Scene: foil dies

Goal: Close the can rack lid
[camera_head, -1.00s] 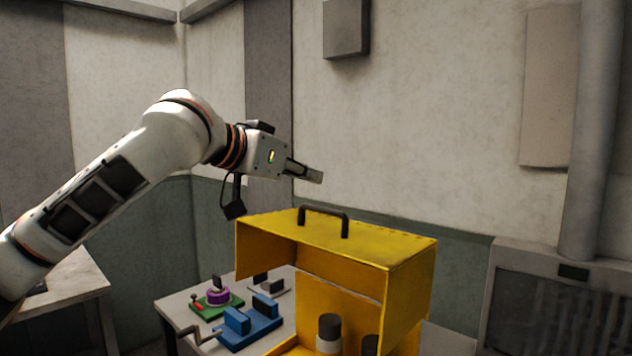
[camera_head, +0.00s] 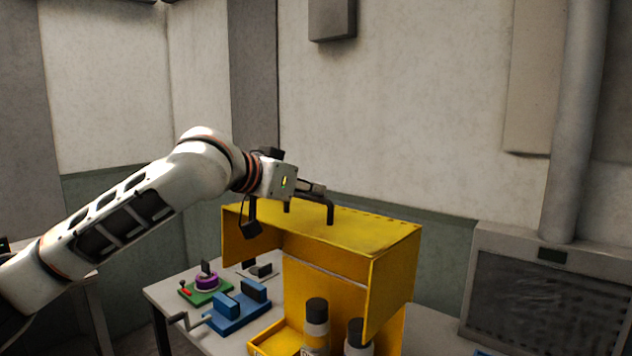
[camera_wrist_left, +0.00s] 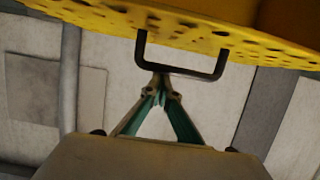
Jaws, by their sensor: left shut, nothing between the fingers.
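The yellow can rack (camera_head: 300,270) stands on the table with its yellow lid (camera_head: 350,232) raised above the cans. A black bar handle (camera_head: 330,212) is on the lid's top; it also shows in the left wrist view (camera_wrist_left: 182,72). Two dark-capped cans, one (camera_head: 316,325) and another (camera_head: 357,337), stand in the rack under the lid. My left gripper (camera_head: 318,188) is shut and empty, at the handle just over the lid. In the left wrist view its fingertips (camera_wrist_left: 160,85) are close to the handle bar; I cannot tell whether they touch. My right gripper is not in view.
A blue vise (camera_head: 238,312) with a crank sits on the table left of the rack. Behind it are a green board with a purple ring (camera_head: 207,282) and a small dark-topped fixture (camera_head: 260,270). A grey vented cabinet (camera_head: 545,300) stands at the right.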

